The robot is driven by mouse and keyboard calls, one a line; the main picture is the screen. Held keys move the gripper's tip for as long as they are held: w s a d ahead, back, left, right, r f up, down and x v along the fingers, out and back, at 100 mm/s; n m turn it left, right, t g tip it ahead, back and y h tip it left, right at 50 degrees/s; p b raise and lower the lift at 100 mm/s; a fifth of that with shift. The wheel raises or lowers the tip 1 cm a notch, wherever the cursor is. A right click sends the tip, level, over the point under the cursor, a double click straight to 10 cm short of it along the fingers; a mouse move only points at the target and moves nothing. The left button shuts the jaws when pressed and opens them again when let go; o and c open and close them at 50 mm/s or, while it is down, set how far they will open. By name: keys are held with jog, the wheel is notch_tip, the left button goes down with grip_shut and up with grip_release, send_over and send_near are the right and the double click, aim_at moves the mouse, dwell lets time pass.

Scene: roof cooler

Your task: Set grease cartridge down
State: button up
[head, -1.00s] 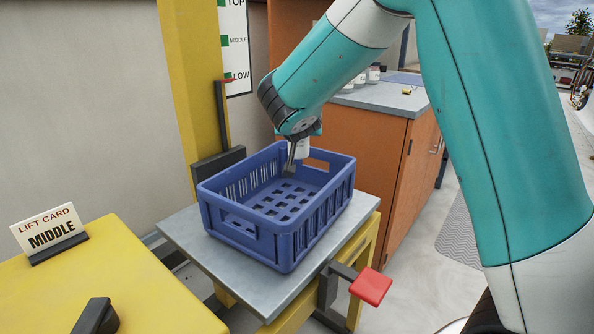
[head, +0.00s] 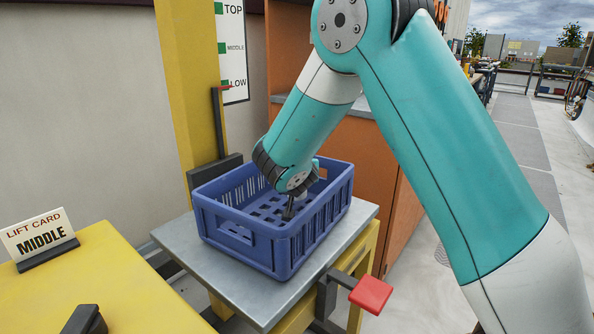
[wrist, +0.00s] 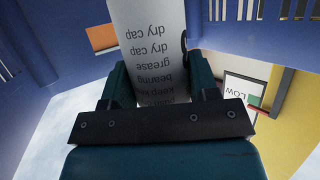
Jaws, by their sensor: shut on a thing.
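My gripper (head: 289,212) reaches down into the blue crate (head: 262,262), low and toward its right side. In the wrist view, its fingers are shut on a white grease cartridge (wrist: 150,45) with dark printed text, including "grease" and "bearing". Blue crate walls show around the cartridge there. In the head view, my gripper and wrist mostly hide the cartridge, and I cannot tell whether its lower end touches the crate floor. The crate's slotted floor shows no other thing in its visible part.
The crate stands on a grey lift platform (head: 185,245) with a red pad (head: 370,294) at its front. A wall chart (head: 234,50) reads TOP, MIDDLE, LOW. An orange-brown cabinet (head: 350,140) stands behind.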

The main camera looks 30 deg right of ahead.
jog(key=shift+f+b, duration=0.4)
jog(key=shift+f, duration=0.2)
jog(key=o, duration=1.2)
jog(key=shift+r, duration=0.25)
jog(key=v, duration=0.5)
jog(key=p+v, duration=0.1)
jog(key=v, duration=0.1)
jog(key=shift+s+a+r, duration=0.15)
jog(key=shift+s+r, duration=0.05)
jog(key=shift+r, duration=0.3)
